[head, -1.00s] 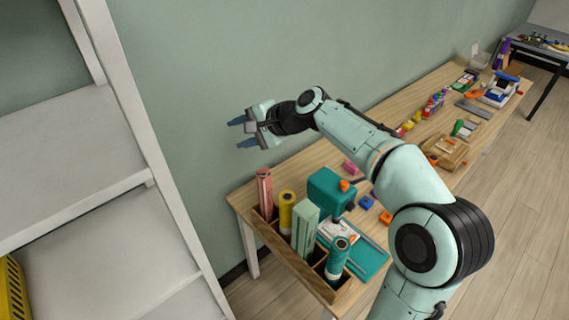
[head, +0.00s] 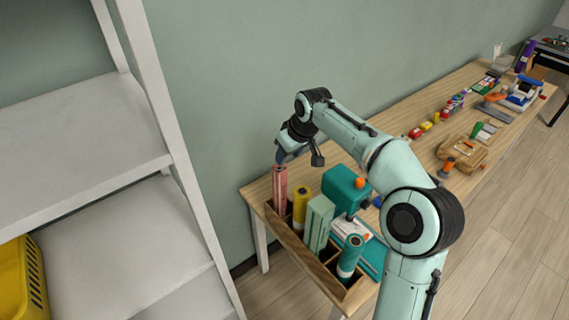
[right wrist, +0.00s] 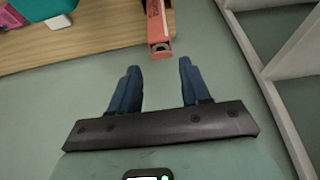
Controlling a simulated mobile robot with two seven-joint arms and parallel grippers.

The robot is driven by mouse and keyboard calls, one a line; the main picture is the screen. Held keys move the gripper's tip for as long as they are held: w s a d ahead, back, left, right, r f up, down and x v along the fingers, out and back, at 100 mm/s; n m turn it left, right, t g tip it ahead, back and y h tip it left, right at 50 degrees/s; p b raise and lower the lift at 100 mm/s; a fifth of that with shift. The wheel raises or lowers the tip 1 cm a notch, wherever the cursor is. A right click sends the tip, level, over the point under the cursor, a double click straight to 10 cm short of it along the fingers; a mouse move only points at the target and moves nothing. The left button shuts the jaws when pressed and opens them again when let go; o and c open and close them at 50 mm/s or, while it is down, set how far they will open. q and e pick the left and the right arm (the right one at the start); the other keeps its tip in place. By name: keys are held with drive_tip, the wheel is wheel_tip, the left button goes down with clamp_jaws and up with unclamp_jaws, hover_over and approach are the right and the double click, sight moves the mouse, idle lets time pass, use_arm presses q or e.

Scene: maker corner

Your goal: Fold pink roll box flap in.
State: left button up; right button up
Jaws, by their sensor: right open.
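The pink roll box (head: 280,188) stands upright in the left end of the wooden holder (head: 305,255). It also shows in the right wrist view (right wrist: 155,20), with its end and a dark round opening close beyond my fingertips. I cannot make out a separate flap clearly. My right gripper (head: 281,156) is just above the top of the box in the head view. Its two blue fingers are apart and empty in the right wrist view (right wrist: 160,66), with the box end near the gap between them. My left gripper is in neither view.
A yellow roll (head: 300,205), a pale green box (head: 318,225) and a teal roll (head: 349,258) stand in the same holder. A teal machine (head: 345,188) is behind them. The wall runs along the table's back; a white shelf (head: 185,170) stands at left.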

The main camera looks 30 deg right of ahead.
drive_tip(key=x, duration=0.6)
drive_tip(key=shift+r, duration=0.1)
